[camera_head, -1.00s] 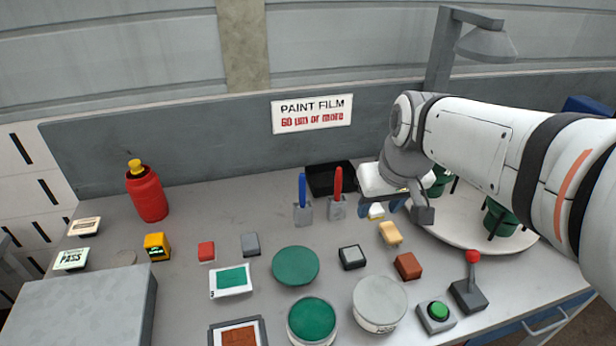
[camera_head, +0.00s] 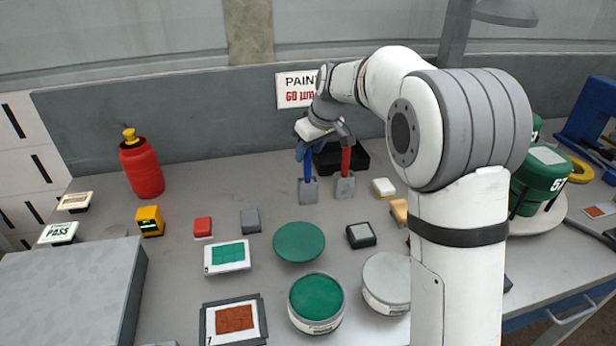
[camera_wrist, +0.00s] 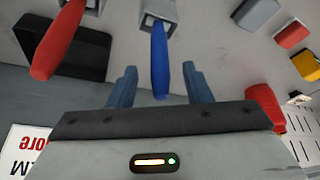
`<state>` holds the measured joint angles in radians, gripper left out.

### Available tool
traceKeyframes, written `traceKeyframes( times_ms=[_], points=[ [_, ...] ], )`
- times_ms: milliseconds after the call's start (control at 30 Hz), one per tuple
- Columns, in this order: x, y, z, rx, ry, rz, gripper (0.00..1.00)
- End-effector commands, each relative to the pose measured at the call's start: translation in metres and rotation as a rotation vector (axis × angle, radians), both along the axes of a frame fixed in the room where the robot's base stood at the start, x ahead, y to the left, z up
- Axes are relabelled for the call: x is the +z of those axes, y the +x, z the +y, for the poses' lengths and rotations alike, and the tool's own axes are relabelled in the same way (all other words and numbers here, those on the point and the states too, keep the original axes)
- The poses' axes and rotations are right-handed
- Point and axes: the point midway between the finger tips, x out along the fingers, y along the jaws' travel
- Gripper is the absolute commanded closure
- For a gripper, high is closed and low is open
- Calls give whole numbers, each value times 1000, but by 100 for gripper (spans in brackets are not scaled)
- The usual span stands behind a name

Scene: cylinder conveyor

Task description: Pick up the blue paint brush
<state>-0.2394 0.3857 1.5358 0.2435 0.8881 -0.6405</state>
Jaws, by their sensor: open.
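The blue paint brush (camera_head: 308,165) stands upright in a small grey holder (camera_head: 308,190) near the back of the table. My gripper (camera_head: 312,150) is at the top of its handle. In the wrist view the blue brush (camera_wrist: 160,62) lies between the two blue fingers of my gripper (camera_wrist: 160,85), with a gap on each side. The gripper is open and not closed on it. A red brush (camera_head: 346,158) stands in its own grey holder (camera_head: 345,187) just to the right; it also shows in the wrist view (camera_wrist: 58,42).
A black tray (camera_head: 362,160) lies behind the brushes. A red bottle (camera_head: 142,168) stands at the back left. Green and grey paint tins and small blocks fill the front, including a green lid (camera_head: 299,242).

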Motion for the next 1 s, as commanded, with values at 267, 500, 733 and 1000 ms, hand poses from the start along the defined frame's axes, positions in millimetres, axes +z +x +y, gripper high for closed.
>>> traceKeyframes(
  times_ms=[267, 500, 733, 1000],
  points=[
    [-36, 11, 10, -2, 0, 1, 55],
    [-41, 13, 11, -2, 0, 0, 55],
    [-41, 13, 11, -3, 0, 0, 69],
    [-41, 13, 10, -3, 0, 0, 91]
  ],
)
